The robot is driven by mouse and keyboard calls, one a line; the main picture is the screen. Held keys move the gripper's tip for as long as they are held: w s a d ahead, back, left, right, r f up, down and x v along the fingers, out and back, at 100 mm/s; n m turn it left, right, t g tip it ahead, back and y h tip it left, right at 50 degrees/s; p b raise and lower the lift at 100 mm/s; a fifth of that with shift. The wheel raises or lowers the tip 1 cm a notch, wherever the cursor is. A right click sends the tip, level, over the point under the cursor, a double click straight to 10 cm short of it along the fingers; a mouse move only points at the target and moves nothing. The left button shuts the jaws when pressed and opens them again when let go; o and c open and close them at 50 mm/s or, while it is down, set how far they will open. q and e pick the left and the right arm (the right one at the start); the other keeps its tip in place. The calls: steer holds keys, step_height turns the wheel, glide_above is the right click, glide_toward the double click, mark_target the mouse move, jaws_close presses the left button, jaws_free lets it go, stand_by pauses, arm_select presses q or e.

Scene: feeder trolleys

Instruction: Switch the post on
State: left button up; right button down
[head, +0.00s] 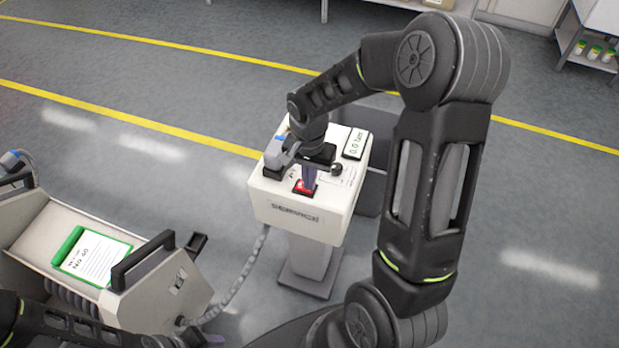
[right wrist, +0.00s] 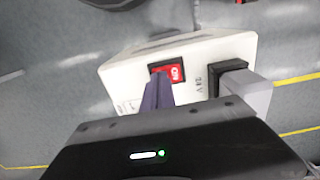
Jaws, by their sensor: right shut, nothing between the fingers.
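The post (head: 286,209) is a cream box marked SERVICE on a grey pedestal. Its red rocker switch (head: 304,187) sits in a black frame on the top, and the right wrist view shows it too, with ON lettering (right wrist: 177,73). My right gripper (head: 309,182) is shut and empty, pointing down with its purple fingertips at the switch. In the right wrist view the fingertips (right wrist: 157,78) overlap the left part of the switch; I cannot tell whether they press it.
A black socket with a grey plug (right wrist: 257,92) is beside the switch. A small display (head: 355,143) stands on the post's top. A feeder trolley (head: 150,297) with a green-framed card (head: 92,254) is at left, joined to a grey hose (head: 240,288).

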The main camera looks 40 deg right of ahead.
steer(key=shift+f+b, duration=0.45)
steer(key=shift+b, duration=0.2)
steer(key=shift+s+r, duration=0.15)
steer(key=shift+r, duration=0.1)
steer(key=shift+w+a+r, duration=0.1)
steer(key=shift+w+a, duration=0.2)
steer(key=shift+w, duration=0.15)
steer(key=shift+w+a, duration=0.2)
steer(key=shift+w, duration=0.1)
steer(key=shift+r, duration=0.1)
steer(key=shift+d+p, duration=0.1)
steer(key=shift+p, duration=0.2)
